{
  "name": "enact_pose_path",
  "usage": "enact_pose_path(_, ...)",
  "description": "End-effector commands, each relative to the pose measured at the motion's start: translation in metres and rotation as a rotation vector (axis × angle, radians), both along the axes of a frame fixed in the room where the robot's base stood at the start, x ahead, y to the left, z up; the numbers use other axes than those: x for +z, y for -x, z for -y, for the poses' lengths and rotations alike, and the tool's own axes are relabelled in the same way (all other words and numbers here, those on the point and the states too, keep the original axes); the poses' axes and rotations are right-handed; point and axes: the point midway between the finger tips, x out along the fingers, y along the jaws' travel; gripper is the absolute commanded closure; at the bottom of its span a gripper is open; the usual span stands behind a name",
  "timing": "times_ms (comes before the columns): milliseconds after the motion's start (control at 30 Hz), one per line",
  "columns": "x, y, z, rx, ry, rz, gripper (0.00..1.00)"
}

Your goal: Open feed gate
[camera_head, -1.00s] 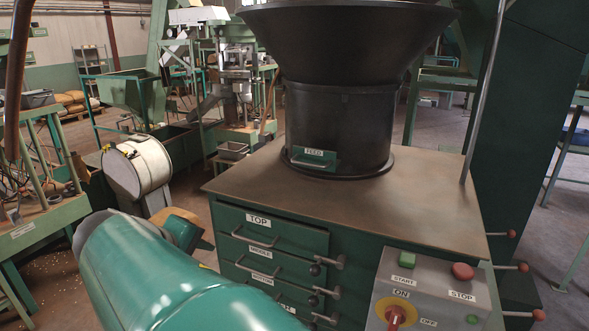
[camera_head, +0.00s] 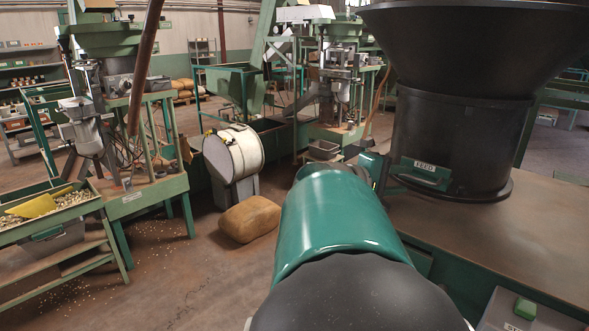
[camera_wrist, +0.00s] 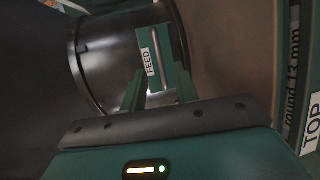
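The feed gate (camera_head: 419,176) is a small green plate with a white FEED label and a handle, low on the front of the black hopper (camera_head: 450,120). In the wrist view the FEED label (camera_wrist: 149,62) and the grey handle bar (camera_wrist: 155,46) lie just beyond my fingertips. My gripper (camera_wrist: 159,76) is open and empty, its two green fingers apart and pointing at the gate. I cannot tell whether a finger touches the handle. In the head view my arm hides most of the gripper, left of the gate.
The hopper stands on a brown-topped cabinet (camera_head: 530,220) with a green button (camera_head: 525,308) at its front. In the wrist view a TOP label (camera_wrist: 313,125) shows at right. A white drum (camera_head: 234,153) and a brown sack (camera_head: 249,219) stand left of my arm.

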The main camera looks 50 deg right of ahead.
Motion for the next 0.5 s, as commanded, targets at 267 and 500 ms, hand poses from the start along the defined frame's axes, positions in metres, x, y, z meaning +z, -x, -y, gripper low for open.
enact_pose_path(267,-0.009,0.022,0.044,-0.003,-0.001,0.0,0.7)
enact_pose_path(500,-0.011,0.026,0.055,0.0,-0.001,0.0,0.7)
